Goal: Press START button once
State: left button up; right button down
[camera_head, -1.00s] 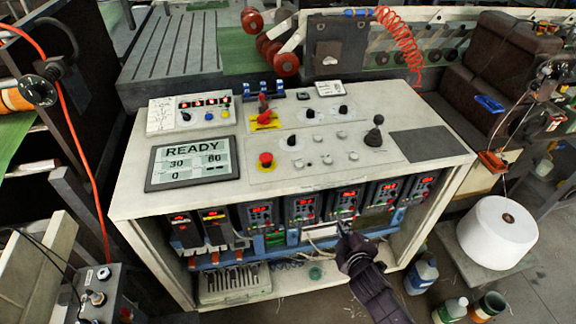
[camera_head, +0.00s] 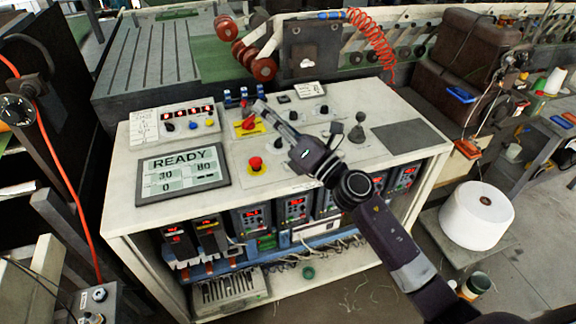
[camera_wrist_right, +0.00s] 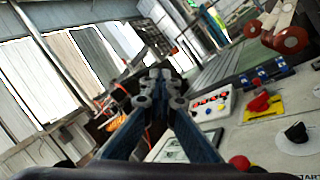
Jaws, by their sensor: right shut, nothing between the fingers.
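The control console (camera_head: 130,210) has a cream top with knobs and buttons. Its display (camera_head: 182,173) reads READY, 30, 80 and 0. My right gripper (camera_head: 260,105) is shut and empty over the console, its tips near the red rotary switch (camera_head: 248,124) on a yellow plate. A red mushroom button (camera_head: 255,164) sits in front of that switch. In the right wrist view the shut fingers (camera_wrist_right: 160,88) point past the console. A partly cut-off label ending in "TART" shows at that view's lower right corner. My right arm covers part of the button panel; I cannot single out the START button.
A small box (camera_head: 150,128) with coloured buttons stands at the console's back left. A black joystick (camera_head: 357,130) rises at the right of the panel. A white spool (camera_head: 477,216) stands on the right. A red coiled hose (camera_head: 370,45) hangs behind the console.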

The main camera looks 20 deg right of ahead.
jog(key=w+a+f+n+g+y, duration=0.2)
jog(key=a+f+n+g, duration=0.2)
jog(key=n+g, duration=0.8)
pick_arm(q)
jog(key=shift+a+r, duration=0.1)
jog(key=shift+a, duration=0.35)
pick_arm(e)
jog(key=w+d+f+n+h, duration=0.1)
jog(key=d+f+n+h, duration=0.4)
jog(key=d, duration=0.6)
jog(key=n+h, duration=0.2)
jog(key=n, duration=0.1)
jog(key=shift+d+f, duration=0.15)
jog(key=shift+f, duration=0.05)
jog(key=shift+w+f, duration=0.1)
